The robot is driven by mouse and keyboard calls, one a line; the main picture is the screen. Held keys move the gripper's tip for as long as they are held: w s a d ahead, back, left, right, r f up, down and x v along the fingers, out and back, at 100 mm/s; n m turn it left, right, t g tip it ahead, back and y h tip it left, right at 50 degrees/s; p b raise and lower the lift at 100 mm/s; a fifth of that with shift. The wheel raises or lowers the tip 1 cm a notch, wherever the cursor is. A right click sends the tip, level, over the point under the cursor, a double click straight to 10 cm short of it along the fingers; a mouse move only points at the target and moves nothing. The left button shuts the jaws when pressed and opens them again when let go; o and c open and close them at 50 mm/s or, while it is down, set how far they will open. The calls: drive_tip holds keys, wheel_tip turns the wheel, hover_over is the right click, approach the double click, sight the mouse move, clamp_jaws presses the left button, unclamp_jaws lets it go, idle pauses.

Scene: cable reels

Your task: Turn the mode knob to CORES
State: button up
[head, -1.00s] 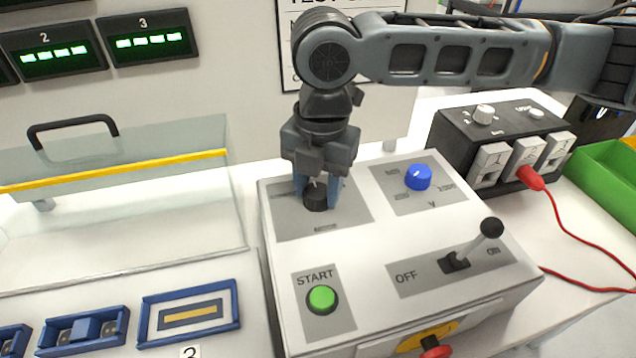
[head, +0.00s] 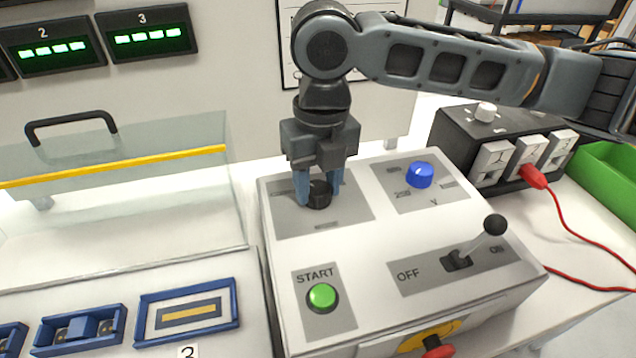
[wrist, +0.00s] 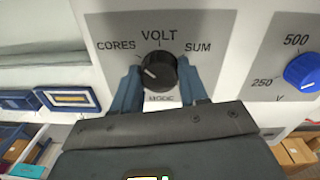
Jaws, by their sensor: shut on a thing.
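The black mode knob (wrist: 158,70) stands on a grey plate marked CORES at left, VOLT at top and SUM at right in the wrist view. Its white pointer mark sits on the knob's left side and points up-left, roughly towards CORES. The knob also shows in the head view (head: 319,196) at the back left of the white tester box (head: 375,235). My gripper (head: 318,192) is above the box, with its blue fingers shut on the knob from both sides. The fingers hide parts of the knob's sides.
A blue voltage knob (head: 420,175) is to the right on the same panel. A black-tipped lever (head: 493,226) stands at the right, and a green START button (head: 322,297) is in front. A black box (head: 505,135) with a red-plugged cable stands at right.

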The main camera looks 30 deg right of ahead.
sight(319, 185)
drive_tip(key=shift+n+b, duration=0.3)
drive_tip(key=shift+n, duration=0.8)
drive_tip(key=o, duration=1.1)
drive_tip(key=shift+c, duration=0.2)
drive_tip(key=shift+d+r, duration=0.15)
drive_tip(key=shift+r, duration=3.75)
